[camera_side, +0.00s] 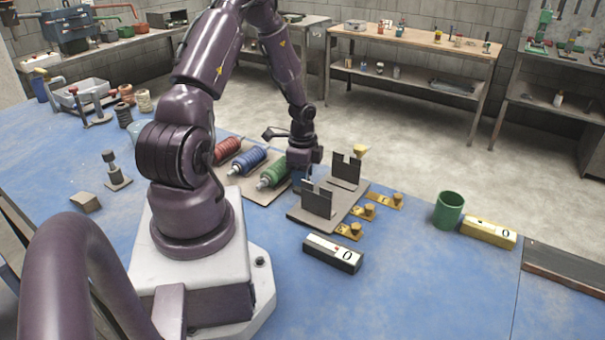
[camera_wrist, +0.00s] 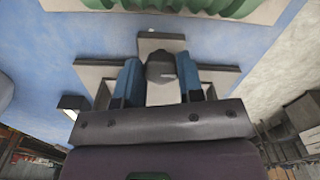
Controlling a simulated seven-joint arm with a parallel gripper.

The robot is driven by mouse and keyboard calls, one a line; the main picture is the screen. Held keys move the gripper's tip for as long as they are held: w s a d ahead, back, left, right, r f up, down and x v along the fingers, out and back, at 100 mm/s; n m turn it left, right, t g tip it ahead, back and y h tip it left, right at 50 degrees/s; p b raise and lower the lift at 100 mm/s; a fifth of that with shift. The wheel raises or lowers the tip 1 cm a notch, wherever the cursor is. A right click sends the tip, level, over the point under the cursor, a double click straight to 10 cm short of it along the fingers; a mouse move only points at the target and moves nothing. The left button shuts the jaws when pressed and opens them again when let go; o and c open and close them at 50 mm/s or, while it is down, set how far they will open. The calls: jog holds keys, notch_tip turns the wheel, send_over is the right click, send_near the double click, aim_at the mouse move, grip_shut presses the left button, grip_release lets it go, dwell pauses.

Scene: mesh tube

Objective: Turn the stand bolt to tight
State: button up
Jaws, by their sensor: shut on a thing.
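The stand (camera_side: 292,216) is a grey-brown base with two upright dark notched plates, the near plate (camera_side: 317,200) and the far plate (camera_side: 346,171). My gripper (camera_side: 301,175) points down at the stand's left side, beside the plates. In the wrist view my gripper (camera_wrist: 159,80) has two blue fingers shut on a dark, faceted head, which looks like the stand bolt (camera_wrist: 160,66). Grey parts of the stand (camera_wrist: 215,78) show on both sides of the fingers. In the side view the bolt is hidden by my gripper. I cannot tell how tight it is.
Red (camera_side: 228,150), blue (camera_side: 247,160) and green (camera_side: 273,173) ribbed rolls lie on a board close left of my gripper. The front right blue table is clear.

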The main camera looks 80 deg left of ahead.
jog(key=o, duration=0.9)
jog(key=shift+r, duration=0.1)
notch_tip(320, 180, up, 13)
jog(key=shift+f, duration=0.1)
dwell(0.4)
